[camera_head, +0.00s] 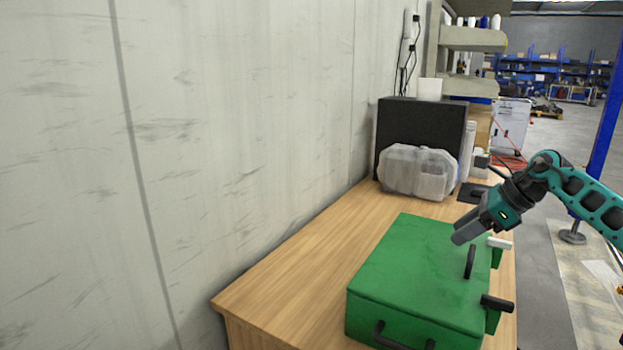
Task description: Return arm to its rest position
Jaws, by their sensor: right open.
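My right arm comes in from the right edge. Its gripper (466,232) is over the green case (412,262), near the black handle on the lid, with a gap that I cannot judge exactly. The gripper holds nothing that I can see. The case is closed on the wooden table (300,272). It has a black handle (470,262) standing on its lid, a black latch (497,303) and a pale latch (499,243) on its right side, and another dark handle at its front. My left gripper is not in view.
A clear plastic container (418,172) stands behind the case, in front of a large black box (421,128). A wall (240,130) borders the table on the left. The table is clear left of the case. A blue post (606,120) stands at the right.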

